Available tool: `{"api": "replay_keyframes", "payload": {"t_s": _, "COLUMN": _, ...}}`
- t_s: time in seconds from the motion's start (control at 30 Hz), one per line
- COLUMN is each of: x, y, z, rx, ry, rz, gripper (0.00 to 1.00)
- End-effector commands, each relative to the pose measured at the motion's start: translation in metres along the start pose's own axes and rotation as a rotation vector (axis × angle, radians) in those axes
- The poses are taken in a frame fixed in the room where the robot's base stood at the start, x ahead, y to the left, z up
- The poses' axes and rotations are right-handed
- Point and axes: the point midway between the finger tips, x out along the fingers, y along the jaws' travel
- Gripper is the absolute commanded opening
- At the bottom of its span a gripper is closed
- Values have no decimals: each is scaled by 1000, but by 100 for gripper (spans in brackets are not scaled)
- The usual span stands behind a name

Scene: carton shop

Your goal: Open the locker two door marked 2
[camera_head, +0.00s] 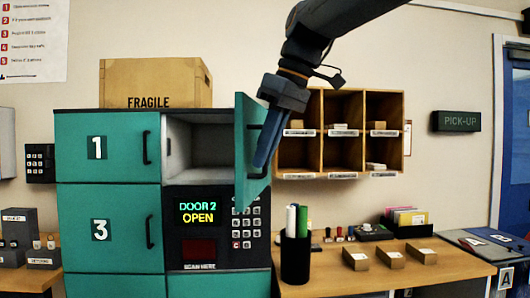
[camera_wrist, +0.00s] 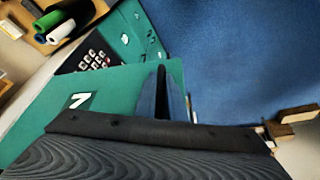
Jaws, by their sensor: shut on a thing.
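The teal locker two door (camera_head: 243,130) stands swung well open, hinged at its right side, and is seen nearly edge-on. Its compartment (camera_head: 205,143) looks light grey and empty in the part that shows. My gripper (camera_head: 262,160) is at the outer face of the door and shut on its handle, which the fingers mostly hide. In the wrist view my gripper (camera_wrist: 163,95) stands against the teal door (camera_wrist: 125,85), beside its number plate (camera_wrist: 78,100). The locker's display (camera_head: 198,212) reads "DOOR 2 OPEN".
Shut doors 1 (camera_head: 97,148) and 3 (camera_head: 102,230) are to the left. A keypad (camera_head: 246,222) is below the open door. A black pen cup (camera_head: 295,258) stands close by on the counter. Wooden pigeonholes (camera_head: 343,107) hang right behind my gripper.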

Motion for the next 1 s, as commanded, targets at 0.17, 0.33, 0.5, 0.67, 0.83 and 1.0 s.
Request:
{"api": "replay_keyframes", "payload": {"t_s": 0.17, "x": -1, "y": 0, "z": 0, "rx": 0, "ry": 1, "rz": -1, "gripper": 0}}
{"api": "replay_keyframes", "payload": {"t_s": 0.33, "x": -1, "y": 0, "z": 1, "rx": 2, "ry": 1, "rz": 0, "gripper": 0}}
{"api": "replay_keyframes", "payload": {"t_s": 0.5, "x": -1, "y": 1, "z": 1, "rx": 3, "ry": 1, "rz": 1, "gripper": 28}}
{"api": "replay_keyframes", "payload": {"t_s": 0.67, "x": -1, "y": 1, "z": 1, "rx": 3, "ry": 1, "rz": 1, "gripper": 28}}
{"api": "replay_keyframes", "payload": {"t_s": 0.83, "x": -4, "y": 1, "z": 1, "rx": 3, "ry": 1, "rz": 2, "gripper": 28}}
{"api": "replay_keyframes", "payload": {"t_s": 1.0, "x": -24, "y": 2, "z": 1, "rx": 3, "ry": 3, "rz": 4, "gripper": 28}}
